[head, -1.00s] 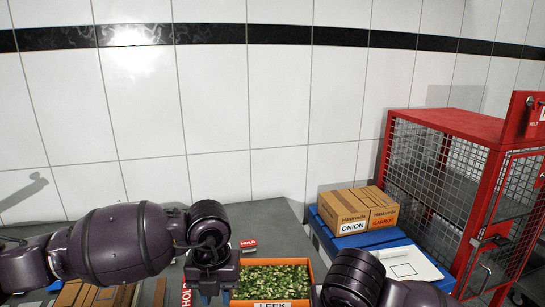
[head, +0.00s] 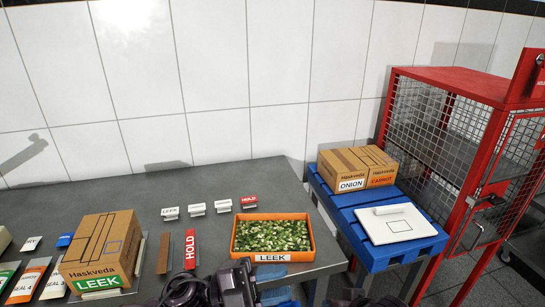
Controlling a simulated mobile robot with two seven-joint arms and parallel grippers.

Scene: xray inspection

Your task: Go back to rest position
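My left gripper (head: 276,283) is low in the head view, just in front of the orange crate (head: 313,243) of chopped green leek. Its two blue fingers look apart, with nothing seen between them. The dark wrist behind it is cut off by the bottom edge. My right gripper does not show; only a dark sliver, possibly of my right arm, is at the bottom edge right of the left gripper.
A blue pallet (head: 408,252) with the ONION carton (head: 352,168) and a white board (head: 398,222) stands right. A red mesh cage (head: 440,120) is beyond it.

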